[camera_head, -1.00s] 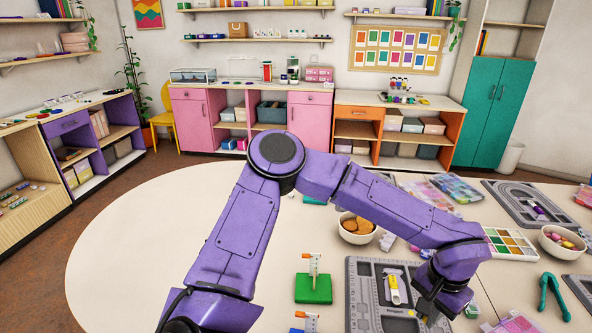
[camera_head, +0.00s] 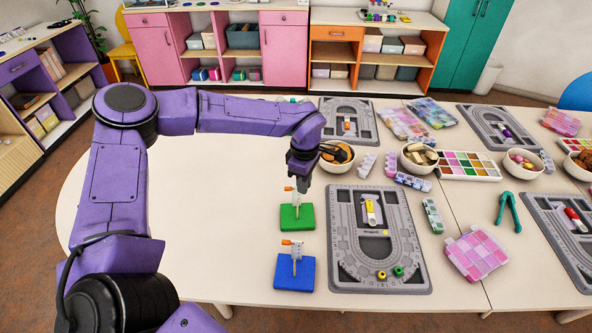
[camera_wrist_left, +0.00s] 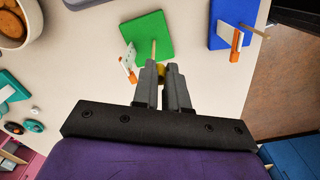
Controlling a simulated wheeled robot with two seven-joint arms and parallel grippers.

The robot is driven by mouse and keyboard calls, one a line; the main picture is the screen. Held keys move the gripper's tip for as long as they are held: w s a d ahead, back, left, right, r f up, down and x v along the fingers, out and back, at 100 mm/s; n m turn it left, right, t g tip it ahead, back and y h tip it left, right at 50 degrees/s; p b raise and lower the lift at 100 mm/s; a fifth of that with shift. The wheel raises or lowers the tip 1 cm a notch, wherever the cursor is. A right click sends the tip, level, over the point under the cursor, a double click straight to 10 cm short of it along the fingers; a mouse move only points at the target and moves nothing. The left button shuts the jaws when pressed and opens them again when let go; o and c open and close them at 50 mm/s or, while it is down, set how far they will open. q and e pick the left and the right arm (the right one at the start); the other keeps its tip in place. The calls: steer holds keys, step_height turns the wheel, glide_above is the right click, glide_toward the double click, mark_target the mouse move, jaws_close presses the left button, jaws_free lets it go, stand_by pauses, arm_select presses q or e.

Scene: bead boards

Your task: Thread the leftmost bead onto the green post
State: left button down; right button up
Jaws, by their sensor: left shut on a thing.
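My left gripper (camera_head: 302,180) is above the green-based stand (camera_head: 305,222), close to the top of its post (camera_head: 296,203). In the left wrist view the fingers (camera_wrist_left: 162,77) are shut on a small yellow bead (camera_wrist_left: 161,71), mostly hidden between them. The green base (camera_wrist_left: 150,28) and its wooden post (camera_wrist_left: 154,49) lie just beyond the fingertips. The bead is close to the post's end; I cannot tell whether it is around it. A yellow and a green bead (camera_head: 398,271) lie at the front of the grey bead board (camera_head: 345,235). My right gripper is not in view.
A blue-based stand (camera_head: 294,278) with a post is in front of the green one. A bowl of biscuits (camera_head: 336,160) is behind my gripper. A pink organiser box (camera_head: 475,252) lies right of the board. The table's left part is clear.

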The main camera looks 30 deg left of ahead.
arm_select(q)
steer(key=n, duration=0.1)
steer(key=a+n, duration=0.2)
steer(key=n, duration=0.1)
steer(key=shift+w+f, duration=0.2)
steer(key=shift+w, duration=0.05)
step_height(320, 180, down, 5)
steer(key=b, duration=0.4)
steer(key=shift+r, duration=0.1)
steer(key=shift+f+b, duration=0.4)
steer(key=shift+f, duration=0.5)
stand_by(0.9)
steer(key=shift+f+b, duration=0.55)
steer(key=shift+f, duration=0.45)
